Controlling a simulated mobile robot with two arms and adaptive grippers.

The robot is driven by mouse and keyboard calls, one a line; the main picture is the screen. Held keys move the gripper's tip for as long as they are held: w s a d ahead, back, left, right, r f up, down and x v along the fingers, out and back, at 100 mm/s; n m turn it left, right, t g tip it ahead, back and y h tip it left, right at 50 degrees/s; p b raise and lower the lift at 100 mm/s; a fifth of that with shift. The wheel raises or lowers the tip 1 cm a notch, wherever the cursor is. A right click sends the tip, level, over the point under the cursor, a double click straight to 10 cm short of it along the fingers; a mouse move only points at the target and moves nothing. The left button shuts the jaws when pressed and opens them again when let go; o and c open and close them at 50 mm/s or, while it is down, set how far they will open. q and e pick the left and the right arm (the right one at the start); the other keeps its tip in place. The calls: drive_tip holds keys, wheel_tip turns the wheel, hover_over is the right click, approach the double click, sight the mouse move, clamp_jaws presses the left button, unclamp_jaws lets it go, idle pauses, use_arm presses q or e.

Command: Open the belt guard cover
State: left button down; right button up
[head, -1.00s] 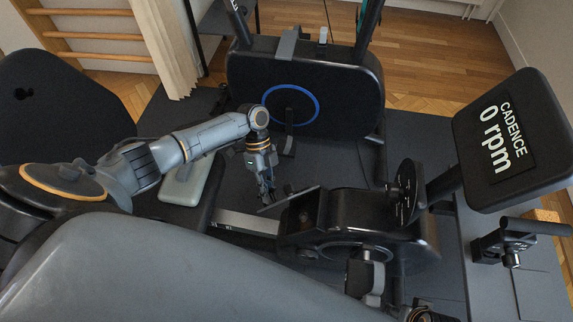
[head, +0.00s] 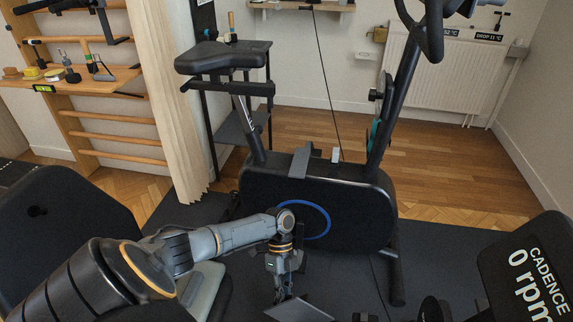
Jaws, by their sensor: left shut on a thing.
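My left gripper (head: 283,293) points down at the bottom centre of the head view. It is shut on the edge of a thin grey plate (head: 302,312), which appears to be the belt guard cover. The plate is tilted and the bottom of the picture cuts it off, so its hinge side and the housing below are hidden. My right gripper is not in view.
An exercise bike with a black housing (head: 345,200) and blue ring stands just behind my left gripper. A cadence display (head: 535,275) reading 0 rpm is at the lower right. A wooden tool shelf (head: 75,78) is at left. Parquet (head: 450,165) lies open behind.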

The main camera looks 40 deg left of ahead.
use_arm(q)
drive_tip(key=shift+w+d, duration=0.4)
drive_tip(key=shift+d, duration=0.05)
drive_tip(key=c, duration=1.7)
unclamp_jaws()
drive_tip(key=shift+o, duration=0.2)
drive_tip(key=shift+r, duration=0.1)
drive_tip(key=v, duration=1.2)
drive_tip(key=shift+a+f, duration=0.2)
drive_tip(key=shift+a, duration=0.15)
drive_tip(key=shift+s, duration=0.15)
